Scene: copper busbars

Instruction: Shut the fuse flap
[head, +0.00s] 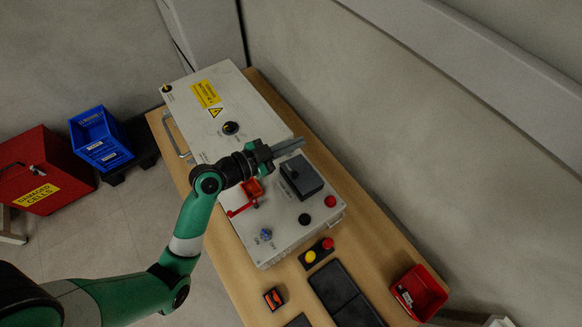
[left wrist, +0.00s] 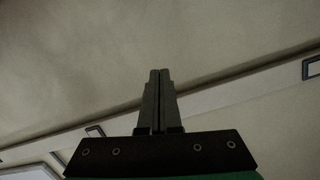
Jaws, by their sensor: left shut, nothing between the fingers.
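A grey-white cabinet (head: 285,226) lies on the wooden bench. A dark grey box (head: 301,178) sits on its top and is the likeliest fuse flap. I cannot tell whether its lid stands open or lies shut. My left gripper (head: 299,145) is shut and empty, just beyond the dark box and apparently above the cabinet. Its closed fingers (left wrist: 160,100) also show in the left wrist view, against the bare wall. My left wrist hides part of the cabinet top. My right gripper is not in view.
A red lever (head: 241,209), a blue knob (head: 266,234), a black knob (head: 304,219) and a red button (head: 330,201) stand up from the cabinet. A yellow and red button box (head: 317,253) and a red bin (head: 418,293) are on the bench.

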